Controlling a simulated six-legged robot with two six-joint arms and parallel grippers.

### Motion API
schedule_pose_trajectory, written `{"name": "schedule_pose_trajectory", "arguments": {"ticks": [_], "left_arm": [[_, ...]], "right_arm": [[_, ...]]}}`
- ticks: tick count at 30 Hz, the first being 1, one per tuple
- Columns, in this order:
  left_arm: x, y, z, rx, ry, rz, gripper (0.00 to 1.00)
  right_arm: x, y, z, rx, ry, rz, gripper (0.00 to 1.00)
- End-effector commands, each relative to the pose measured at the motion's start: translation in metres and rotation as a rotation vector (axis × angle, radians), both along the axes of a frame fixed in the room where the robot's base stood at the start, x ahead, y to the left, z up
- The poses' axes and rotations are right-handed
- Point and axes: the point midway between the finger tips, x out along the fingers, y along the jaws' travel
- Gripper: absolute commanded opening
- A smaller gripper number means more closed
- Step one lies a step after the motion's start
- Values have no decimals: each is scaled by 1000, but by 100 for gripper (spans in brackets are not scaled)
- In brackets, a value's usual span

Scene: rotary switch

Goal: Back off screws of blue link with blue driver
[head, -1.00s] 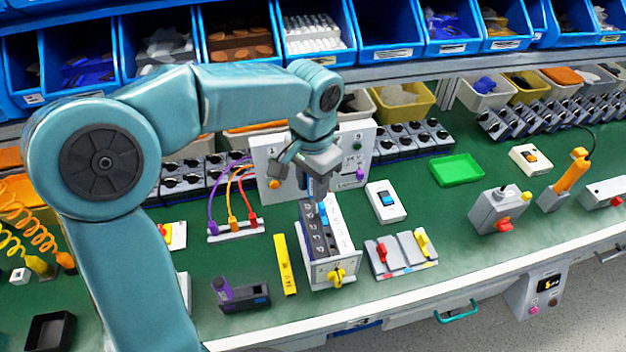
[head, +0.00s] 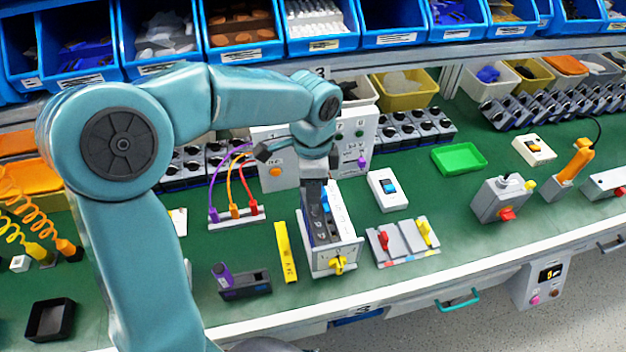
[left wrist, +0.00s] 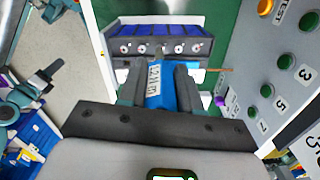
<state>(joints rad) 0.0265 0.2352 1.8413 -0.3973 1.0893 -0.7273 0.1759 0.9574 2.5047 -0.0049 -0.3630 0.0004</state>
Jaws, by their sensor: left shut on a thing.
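My left gripper (head: 319,198) is low over the grey terminal block (head: 350,245), pointing down. It is shut on the blue driver (head: 325,199), whose blue handle with a white label shows between the fingers in the left wrist view (left wrist: 156,90). The driver's tip is hidden, so I cannot tell whether it touches a screw. In the left wrist view a row of screws (left wrist: 161,48) runs along a dark strip with blue compartments behind it. I cannot make out a separate blue link. Teal parts with dark finger-like pieces, perhaps my right gripper (left wrist: 45,78), show at the left.
A yellow marked bar (head: 285,252) and a black holder (head: 245,287) with a purple-handled tool (head: 222,274) lie left of the block. A grey plate with red and yellow levers (head: 403,242) lies right. The button panel (head: 275,160) stands close behind.

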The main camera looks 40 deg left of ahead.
Motion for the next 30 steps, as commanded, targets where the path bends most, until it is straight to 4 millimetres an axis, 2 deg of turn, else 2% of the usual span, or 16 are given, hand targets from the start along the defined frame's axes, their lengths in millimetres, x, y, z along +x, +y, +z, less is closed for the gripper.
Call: {"name": "schedule_pose_trajectory", "arguments": {"ticks": [2, 10, 17, 27, 30], "left_arm": [[0, 0, 2, 0, 1, -65, 0], [3, 2, 4, 0, 3, -544, 0], [4, 2, 1, 0, 1, -724, 0], [8, 1, 4, -1, 3, -1294, 0], [9, 1, 1, -1, 3, -1376, 0]], "right_arm": [[0, 0, 5, 0, 0, 0, 37], [0, 0, 27, 0, 0, 0, 37], [0, 0, 33, 0, 0, 0, 37], [0, 0, 66, 0, 0, 0, 37], [0, 0, 68, 0, 0, 0, 37]]}}
